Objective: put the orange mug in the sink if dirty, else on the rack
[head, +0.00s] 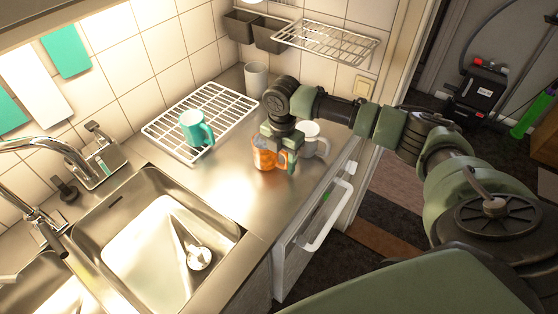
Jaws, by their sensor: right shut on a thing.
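The orange mug (263,158) is on or just above the steel counter, right of the drying rack; I cannot tell whether it touches the counter. My right gripper (279,150) is over it from above and shut on it, hiding part of its right side. Darker and paler patches show on the mug, but it is too small to tell whether they are dirt or reflections. The wire rack (236,106) lies on the counter at the back with a teal mug (192,129) on it. The sink (222,226) is at the lower left. My left gripper is not in view.
A white mug (309,137) stands close behind my right gripper, and a grey cup (256,79) stands near the back wall. A utensil with a round pale end (199,258) lies in the sink. The faucet (35,146) stands at left. The counter between sink and rack is clear.

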